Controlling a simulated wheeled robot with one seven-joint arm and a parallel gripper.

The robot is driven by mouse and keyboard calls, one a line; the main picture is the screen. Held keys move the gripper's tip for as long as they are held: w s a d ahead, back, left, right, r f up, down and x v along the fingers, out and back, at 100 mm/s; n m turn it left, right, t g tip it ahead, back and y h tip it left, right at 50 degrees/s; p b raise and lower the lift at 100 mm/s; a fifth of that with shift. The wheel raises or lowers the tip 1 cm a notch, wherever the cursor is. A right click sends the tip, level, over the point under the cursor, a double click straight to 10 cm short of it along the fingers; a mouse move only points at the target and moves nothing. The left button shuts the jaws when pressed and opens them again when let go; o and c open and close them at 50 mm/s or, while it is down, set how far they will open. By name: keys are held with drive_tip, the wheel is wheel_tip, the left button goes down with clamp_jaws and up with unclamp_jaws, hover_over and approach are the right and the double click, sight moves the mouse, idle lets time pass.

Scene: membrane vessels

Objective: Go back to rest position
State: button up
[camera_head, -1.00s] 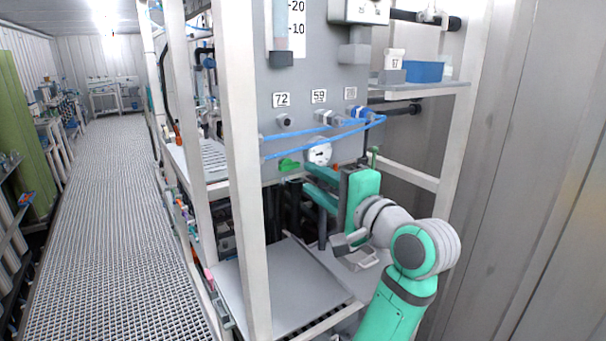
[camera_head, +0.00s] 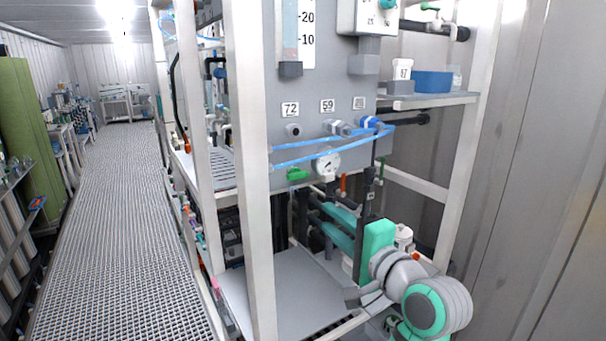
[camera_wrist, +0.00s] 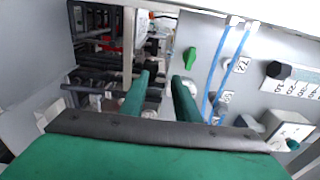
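My gripper (camera_head: 320,214) has two green fingers that point into the rack, below the grey panel (camera_head: 310,110). In the wrist view my gripper (camera_wrist: 162,80) shows its fingers parted, with nothing between them. A green valve handle (camera_head: 297,174) and a round white gauge (camera_head: 326,166) sit on the panel's lower edge, above the fingers. The green handle also shows in the wrist view (camera_wrist: 190,58), beyond the right finger and apart from it.
White frame posts (camera_head: 249,190) stand left of my arm. Dark upright pipes (camera_head: 364,225) are close to the fingers. Blue tubes (camera_head: 300,159) cross the panel. A shelf (camera_head: 440,101) holds a blue bin (camera_head: 432,82). The grated walkway (camera_head: 115,220) at left is clear.

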drive_tip(key=s+f+h, duration=0.3)
drive_tip(key=f, duration=1.2)
drive_tip(key=s+f+h, duration=0.3)
drive_tip(key=f, duration=1.3)
drive_tip(key=s+a+f+n+h, duration=0.2)
drive_tip(key=s+f+n, duration=0.2)
drive_tip(key=s+f, duration=0.8)
drive_tip(key=s+a+n, duration=0.3)
drive_tip(key=s+n, duration=0.1)
drive_tip(key=s, duration=0.9)
drive_tip(key=s+a+n, duration=0.3)
drive_tip(key=s+n, duration=0.1)
drive_tip(key=s, duration=1)
drive_tip(key=shift+s+r+n+g, duration=0.25)
drive_tip(key=shift+r+n+g, duration=0.05)
drive_tip(key=shift+r+n, duration=0.1)
